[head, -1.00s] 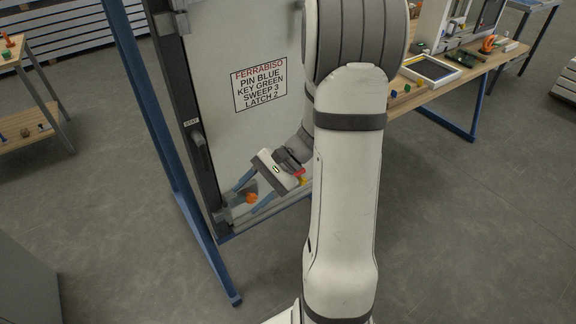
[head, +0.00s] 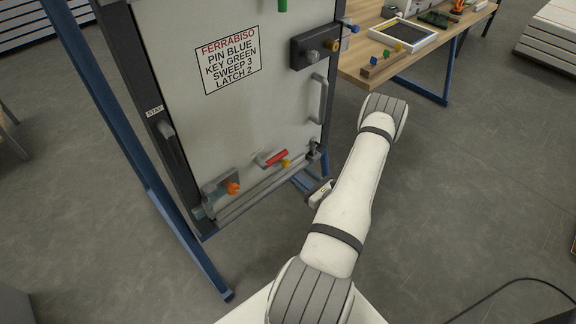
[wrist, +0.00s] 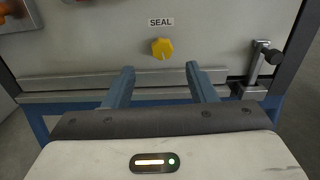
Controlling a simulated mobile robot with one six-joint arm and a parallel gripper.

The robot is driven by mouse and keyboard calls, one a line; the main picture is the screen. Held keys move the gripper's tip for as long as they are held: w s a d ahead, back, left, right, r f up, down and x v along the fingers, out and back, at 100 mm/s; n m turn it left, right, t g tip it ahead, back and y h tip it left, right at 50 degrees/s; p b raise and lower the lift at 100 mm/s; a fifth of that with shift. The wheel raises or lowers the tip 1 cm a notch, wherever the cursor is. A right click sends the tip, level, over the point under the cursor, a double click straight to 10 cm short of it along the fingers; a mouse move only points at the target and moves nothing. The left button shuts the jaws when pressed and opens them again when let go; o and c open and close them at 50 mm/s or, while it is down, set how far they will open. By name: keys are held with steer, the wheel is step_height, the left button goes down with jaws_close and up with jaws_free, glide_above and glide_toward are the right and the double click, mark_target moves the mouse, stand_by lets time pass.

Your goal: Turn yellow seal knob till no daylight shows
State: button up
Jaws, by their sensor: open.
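The yellow seal knob (wrist: 162,48) sits on the pale door panel under a SEAL label (wrist: 160,21) in the wrist view. In the head view the knob (head: 285,163) is low on the door, beside a red handle (head: 275,157). My gripper (wrist: 160,68) is open and empty. Its two blue fingers point at the panel, one on each side below the knob, and appear apart from it. A grey seal bar (wrist: 75,82) runs along the door's bottom edge, partly hidden by the fingers. I cannot tell whether daylight shows under it.
A metal bolt latch (wrist: 262,62) stands right of the knob. An orange knob on a grey block (head: 232,188) is at the lower left. A grey door handle (head: 318,98) and a dark lock box (head: 312,48) are higher.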

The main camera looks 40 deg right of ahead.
mark_target(287, 165)
steer(key=w, duration=0.7)
steer(key=shift+w+a+f, duration=0.1)
steer(key=shift+w+a, duration=0.15)
steer(key=shift+w, duration=0.05)
steer(key=c, duration=1)
steer(key=shift+o, duration=0.2)
steer(key=shift+f+m+b, duration=0.15)
steer(key=shift+m+b, duration=0.4)
steer(key=shift+m, duration=1.35)
steer(key=o, duration=1)
steer(key=shift+c, duration=0.2)
steer(key=shift+s, duration=0.1)
